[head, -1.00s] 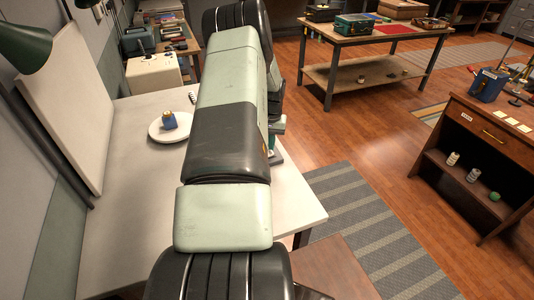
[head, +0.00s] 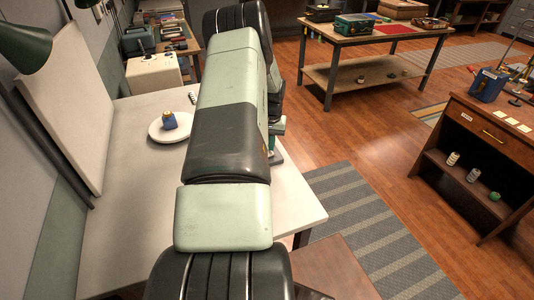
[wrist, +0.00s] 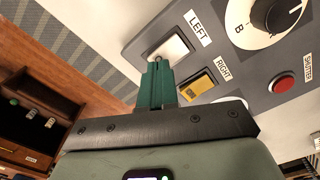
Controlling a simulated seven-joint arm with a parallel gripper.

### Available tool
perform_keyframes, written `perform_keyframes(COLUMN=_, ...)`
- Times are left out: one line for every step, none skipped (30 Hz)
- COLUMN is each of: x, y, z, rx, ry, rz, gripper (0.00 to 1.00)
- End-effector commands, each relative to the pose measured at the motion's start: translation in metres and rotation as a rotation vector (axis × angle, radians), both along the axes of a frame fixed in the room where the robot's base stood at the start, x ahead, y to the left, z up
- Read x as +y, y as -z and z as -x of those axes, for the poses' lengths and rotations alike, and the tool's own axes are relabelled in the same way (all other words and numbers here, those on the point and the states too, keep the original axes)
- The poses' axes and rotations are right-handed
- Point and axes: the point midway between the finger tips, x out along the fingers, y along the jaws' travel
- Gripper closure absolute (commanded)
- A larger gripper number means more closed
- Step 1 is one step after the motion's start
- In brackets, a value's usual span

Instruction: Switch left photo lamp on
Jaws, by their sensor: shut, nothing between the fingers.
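In the wrist view a grey control panel (wrist: 219,58) carries a pale rocker switch (wrist: 169,50) beside a label reading LEFT. A yellow switch (wrist: 197,88) sits beside the label RIGHT. My gripper (wrist: 157,64) is shut and empty, its green fingertips overlapping the lower left edge of the pale switch. I cannot tell whether they touch it. In the head view my arm hides most of the panel and gripper. A dark green lamp shade (head: 22,46) hangs at the upper left; its inside is hidden.
The panel also has a black-and-white dial (wrist: 268,16) and a red button (wrist: 283,84). On the white table (head: 120,215) a blue object (head: 169,121) stands on a round white plate (head: 159,136). A pale board (head: 62,95) leans at the left.

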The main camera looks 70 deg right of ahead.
Motion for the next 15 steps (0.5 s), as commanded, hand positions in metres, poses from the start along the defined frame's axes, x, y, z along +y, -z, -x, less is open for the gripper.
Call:
perform_keyframes(x=0.0000, y=0.0009, z=0.0000, rx=0.000, ry=0.000, rz=0.000, gripper=1.00)
perform_keyframes(x=0.0000, y=0.0014, z=0.0000, rx=0.000, ry=0.000, rz=0.000, gripper=1.00)
perform_keyframes(x=0.0000, y=0.0020, z=0.0000, rx=0.000, ry=0.000, rz=0.000, gripper=1.00)
perform_keyframes(x=-0.0001, y=0.0024, z=0.0000, rx=0.000, ry=0.000, rz=0.000, gripper=1.00)
perform_keyframes(x=-0.0001, y=0.0029, z=0.0000, rx=0.000, ry=0.000, rz=0.000, gripper=1.00)
perform_keyframes(x=-0.0001, y=0.0035, z=0.0000, rx=0.000, ry=0.000, rz=0.000, gripper=1.00)
perform_keyframes(x=-0.0001, y=0.0039, z=0.0000, rx=0.000, ry=0.000, rz=0.000, gripper=1.00)
perform_keyframes(x=-0.0001, y=0.0044, z=0.0000, rx=0.000, ry=0.000, rz=0.000, gripper=1.00)
perform_keyframes(x=-0.0001, y=0.0050, z=0.0000, rx=0.000, ry=0.000, rz=0.000, gripper=1.00)
perform_keyframes(x=0.0000, y=0.0055, z=0.0000, rx=0.000, ry=0.000, rz=0.000, gripper=1.00)
perform_keyframes(x=0.0000, y=0.0059, z=0.0000, rx=0.000, ry=0.000, rz=0.000, gripper=1.00)
perform_keyframes(x=0.0000, y=0.0066, z=0.0000, rx=0.000, ry=0.000, rz=0.000, gripper=1.00)
perform_keyframes(x=0.0000, y=0.0070, z=0.0000, rx=0.000, ry=0.000, rz=0.000, gripper=1.00)
perform_keyframes(x=0.0000, y=0.0075, z=0.0001, rx=0.000, ry=0.000, rz=0.000, gripper=1.00)
perform_keyframes(x=0.0001, y=0.0082, z=0.0000, rx=0.000, ry=0.000, rz=-0.001, gripper=1.00)
